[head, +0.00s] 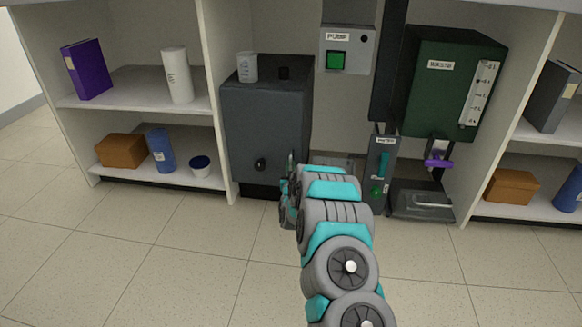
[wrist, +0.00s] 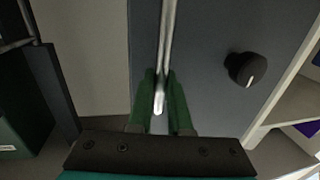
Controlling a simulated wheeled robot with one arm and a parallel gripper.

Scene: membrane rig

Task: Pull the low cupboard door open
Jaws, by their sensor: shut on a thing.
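The low cupboard is a dark grey box, and its door (head: 262,130) faces me in the head view with no gap that I can make out. The door also fills the middle of the wrist view (wrist: 205,95). A bar handle (wrist: 167,45) of shiny metal runs along the door near one edge. My gripper (wrist: 161,98) has its green fingers on both sides of the handle's end, shut on it. In the head view my gripper (head: 289,185) is mostly hidden behind my arm, at the door's lower right.
A black knob (head: 260,164) sits on the door left of the handle. A beaker (head: 247,67) stands on the cupboard top. A green-lit panel (head: 381,175) and a tray (head: 423,204) are to the right. The floor in front is clear.

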